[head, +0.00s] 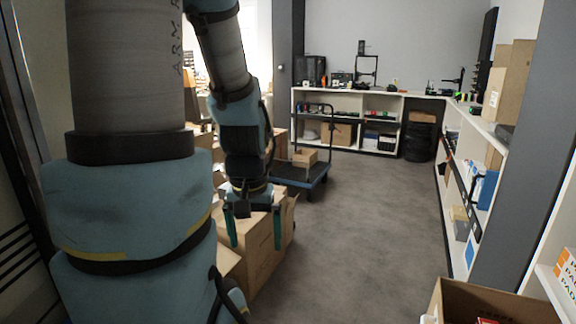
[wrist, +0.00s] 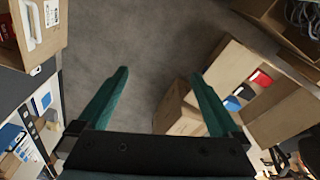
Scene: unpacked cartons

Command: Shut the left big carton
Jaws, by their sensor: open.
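A big brown carton (head: 262,258) stands on the floor at the left in the head view, partly hidden behind my arm and gripper. In the wrist view, an open carton (wrist: 222,68) with raised flaps stands at the right, with red and blue items inside. I cannot tell for sure whether these are the same carton. My gripper (head: 255,246) is open and empty, pointing down in front of the carton in the head view. In the wrist view its two green fingers (wrist: 159,73) are spread wide, with bare floor and a smaller carton (wrist: 178,115) beyond them.
Another open carton (head: 480,302) is at the lower right. A blue trolley (head: 302,178) with a small box (head: 304,157) stands behind the left cartons. Shelves (head: 452,190) line the right side and a bench runs along the back. The grey floor (head: 370,235) between is clear.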

